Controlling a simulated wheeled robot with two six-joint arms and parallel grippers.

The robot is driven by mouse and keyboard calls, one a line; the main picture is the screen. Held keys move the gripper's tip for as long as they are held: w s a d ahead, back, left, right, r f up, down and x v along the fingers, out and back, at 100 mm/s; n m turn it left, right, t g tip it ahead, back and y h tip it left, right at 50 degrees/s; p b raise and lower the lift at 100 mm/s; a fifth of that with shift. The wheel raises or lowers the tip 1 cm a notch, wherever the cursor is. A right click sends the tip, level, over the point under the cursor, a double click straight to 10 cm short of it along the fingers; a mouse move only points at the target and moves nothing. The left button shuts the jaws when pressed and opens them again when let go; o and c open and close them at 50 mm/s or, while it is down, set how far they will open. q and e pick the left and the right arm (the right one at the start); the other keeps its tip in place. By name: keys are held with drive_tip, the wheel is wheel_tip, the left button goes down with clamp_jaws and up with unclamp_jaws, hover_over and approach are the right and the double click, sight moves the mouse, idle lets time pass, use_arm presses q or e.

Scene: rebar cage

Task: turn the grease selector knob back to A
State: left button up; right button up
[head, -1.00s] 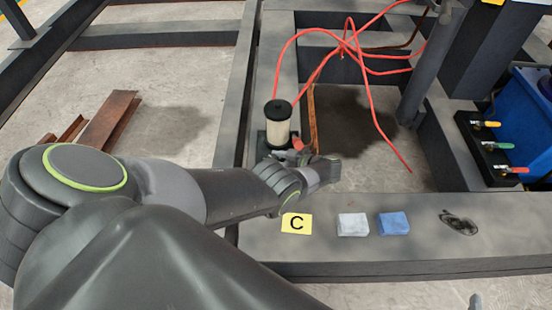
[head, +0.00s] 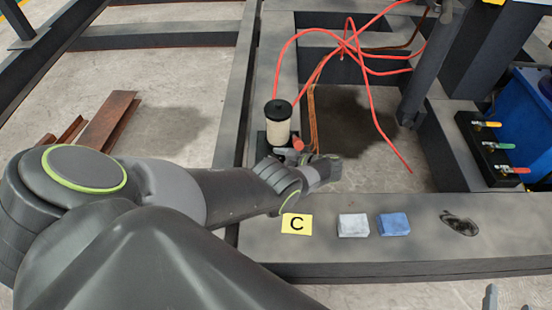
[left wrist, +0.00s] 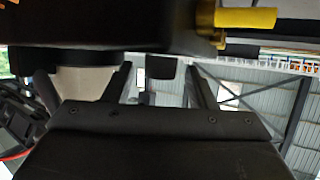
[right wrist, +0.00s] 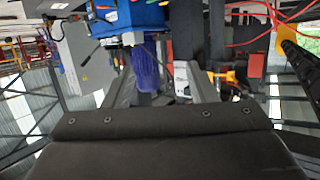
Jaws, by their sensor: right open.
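A grease pump with a clear, black-capped reservoir (head: 278,125) stands on the beam. My left arm reaches in from the left, and its gripper (head: 325,172) is beside the pump's base. In the left wrist view its fingers (left wrist: 160,82) stand apart, with a small dark block (left wrist: 160,68) showing between them. I cannot tell whether that block is the selector knob or whether it is touched. The knob's setting cannot be read.
A white block (head: 353,225), a blue block (head: 394,223) and a dark coiled item (head: 460,224) lie on the front beam. Red hoses (head: 365,70) hang behind the pump. A black valve block (head: 480,145) with yellow, green and red handles is at the right.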

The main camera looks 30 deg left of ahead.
use_arm(q)
drive_tip(key=shift+d, duration=0.15)
drive_tip(key=shift+d+r, duration=0.15)
drive_tip(key=shift+d, duration=0.15)
drive_tip(key=v, duration=0.5)
drive_tip(key=shift+w, duration=0.1)
drive_tip(key=b+v, duration=0.1)
drive_tip(key=v, duration=1)
drive_tip(key=shift+d+r, duration=0.2)
drive_tip(key=shift+d, duration=0.05)
use_arm(e)
wheel_tip(320, 180, up, 9)
drive_tip(key=w+t, duration=0.1)
drive_tip(key=t, duration=0.4)
drive_tip(key=shift+w+f+n+h, duration=0.2)
drive_tip(key=shift+n+h, duration=0.2)
drive_tip(key=shift+d, duration=0.1)
